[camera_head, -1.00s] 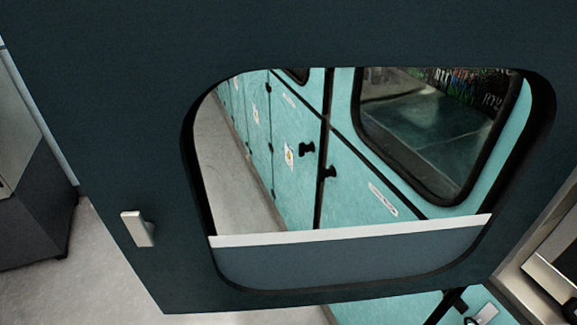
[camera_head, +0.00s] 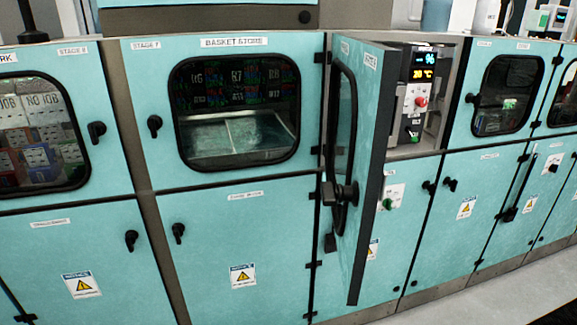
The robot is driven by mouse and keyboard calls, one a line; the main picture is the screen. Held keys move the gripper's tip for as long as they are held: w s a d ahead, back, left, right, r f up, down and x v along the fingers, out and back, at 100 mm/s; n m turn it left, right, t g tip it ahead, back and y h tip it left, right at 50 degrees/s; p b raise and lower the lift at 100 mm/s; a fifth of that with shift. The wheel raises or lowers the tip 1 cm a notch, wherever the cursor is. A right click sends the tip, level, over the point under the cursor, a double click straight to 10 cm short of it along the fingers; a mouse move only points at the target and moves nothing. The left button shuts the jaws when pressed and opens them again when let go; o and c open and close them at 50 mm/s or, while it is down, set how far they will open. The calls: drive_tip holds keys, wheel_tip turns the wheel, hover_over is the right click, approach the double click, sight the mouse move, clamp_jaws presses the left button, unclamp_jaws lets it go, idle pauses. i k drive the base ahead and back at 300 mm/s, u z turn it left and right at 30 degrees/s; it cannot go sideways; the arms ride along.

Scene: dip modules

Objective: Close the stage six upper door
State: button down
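A turquoise upper door with a dark window and black edge (camera_head: 368,190) stands swung out toward me, right of the middle in the head view. Its label is seen at a slant and looks like a stage label, but I cannot read the number surely. My gripper is not in view.
The closed stage 7 basket store door (camera_head: 237,105) is left of the open door. The closed stage 8 door (camera_head: 45,130) is farther left. Closed lower doors (camera_head: 238,250) run beneath. More closed upper doors (camera_head: 508,90) are at the right. Grey floor (camera_head: 480,295) is clear at lower right.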

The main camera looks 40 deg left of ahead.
sight(365, 107)
drive_tip(key=k, duration=0.2)
drive_tip(key=u, duration=1.1)
